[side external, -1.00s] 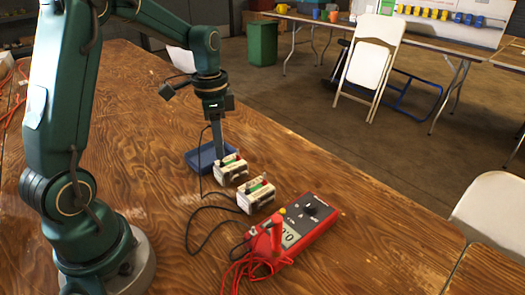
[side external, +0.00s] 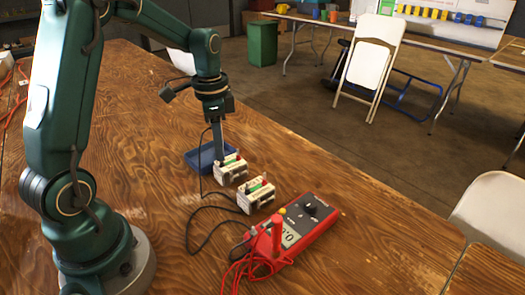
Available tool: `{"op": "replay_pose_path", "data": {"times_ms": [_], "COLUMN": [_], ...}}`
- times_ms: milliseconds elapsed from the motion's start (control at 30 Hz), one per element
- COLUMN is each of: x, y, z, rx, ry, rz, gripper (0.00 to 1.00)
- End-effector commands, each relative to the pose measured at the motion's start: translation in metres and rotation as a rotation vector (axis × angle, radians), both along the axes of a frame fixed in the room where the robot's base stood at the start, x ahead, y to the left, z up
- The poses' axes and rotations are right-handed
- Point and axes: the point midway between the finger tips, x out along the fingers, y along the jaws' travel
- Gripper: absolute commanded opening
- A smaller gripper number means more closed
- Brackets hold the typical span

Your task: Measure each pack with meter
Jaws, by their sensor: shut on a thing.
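Two white packs with red and dark terminals and a green stripe sit on the wooden table: the far pack (side external: 231,170) and the near pack (side external: 257,199). A red meter (side external: 316,210) lies in front of them; its display seems to start with 0, the rest is too small to read. A red probe (side external: 277,236) stands upright at the meter's near side. My gripper (side external: 219,140) points down above the far pack, shut on the black probe, whose lead (side external: 201,172) runs to the meter. The probe's tip is at the far pack's left end; I cannot tell whether it touches the terminal.
A blue tray (side external: 190,157) stands just behind the far pack. The black lead (side external: 188,235) loops over the table left of the packs, and a red lead (side external: 235,272) coils by the meter. The table right of the meter is clear.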

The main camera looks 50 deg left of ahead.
Motion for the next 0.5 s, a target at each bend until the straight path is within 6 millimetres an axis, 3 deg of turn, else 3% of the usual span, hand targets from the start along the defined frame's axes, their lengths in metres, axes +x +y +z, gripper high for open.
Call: {"op": "replay_pose_path", "data": {"times_ms": [367,400,467,500], "x": [0.0000,0.0000,0.0000,0.0000], "y": [0.0000,0.0000,0.0000,0.0000], "z": [-0.0021,-0.0021,-0.0020,-0.0020], "rx": [0.000,0.000,0.000,0.000], "ry": [0.000,0.000,0.000,0.000], "rz": [0.000,0.000,0.000,0.000], "gripper": [0.00,0.31,0.54,0.55]}}
